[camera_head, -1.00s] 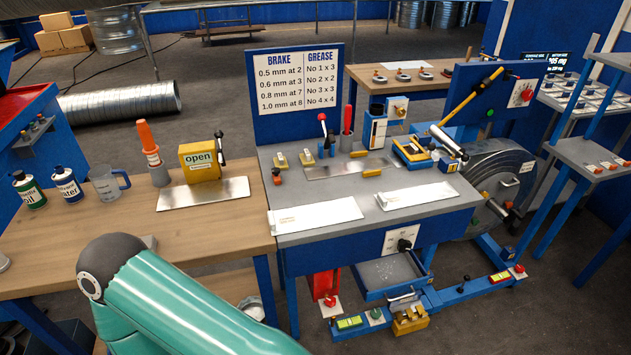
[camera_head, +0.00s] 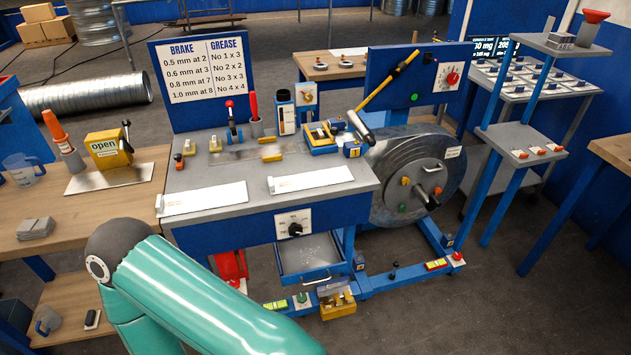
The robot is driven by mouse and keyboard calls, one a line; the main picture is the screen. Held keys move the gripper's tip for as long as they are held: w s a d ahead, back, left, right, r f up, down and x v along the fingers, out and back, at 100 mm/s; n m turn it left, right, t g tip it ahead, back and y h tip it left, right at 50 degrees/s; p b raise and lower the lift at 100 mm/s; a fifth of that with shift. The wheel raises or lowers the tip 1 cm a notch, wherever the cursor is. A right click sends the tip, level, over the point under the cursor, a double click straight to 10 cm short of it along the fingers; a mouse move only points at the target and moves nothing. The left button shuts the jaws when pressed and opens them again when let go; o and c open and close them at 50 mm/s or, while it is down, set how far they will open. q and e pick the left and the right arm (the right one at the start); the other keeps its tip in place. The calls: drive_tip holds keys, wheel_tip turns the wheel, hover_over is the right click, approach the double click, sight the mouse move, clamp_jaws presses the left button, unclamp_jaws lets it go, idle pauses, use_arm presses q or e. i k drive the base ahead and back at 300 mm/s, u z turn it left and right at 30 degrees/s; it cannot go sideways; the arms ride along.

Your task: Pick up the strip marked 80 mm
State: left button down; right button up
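Two pale metal strips lie flat and apart on the grey top of the blue machine bench (camera_head: 215,222). The left strip (camera_head: 203,199) lies near the front left corner, and the right strip (camera_head: 312,181) lies toward the front right. Each has small print near its left end, too small to read, so I cannot tell which one is marked 80 mm. A teal link of one of my arms crosses the bottom of the picture, below the bench front. Neither of my grippers is in view.
Behind the strips stand a small lever (camera_head: 232,122), a red-handled tool (camera_head: 254,112) and a blue tray (camera_head: 319,138). A large metal drum (camera_head: 416,180) is right of the bench. An open drawer (camera_head: 309,258) juts out below. Floor at the lower right is clear.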

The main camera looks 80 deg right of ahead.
sight(326, 176)
drive_tip(key=u, duration=0.3)
drive_tip(key=i, duration=0.1)
drive_tip(key=z, duration=2.2)
drive_tip(key=i, duration=0.9)
drive_tip(key=u, duration=0.2)
drive_tip(key=k, duration=0.75)
drive_tip(key=z, duration=0.25)
drive_tip(key=i, duration=0.8)
drive_tip(key=u, duration=0.1)
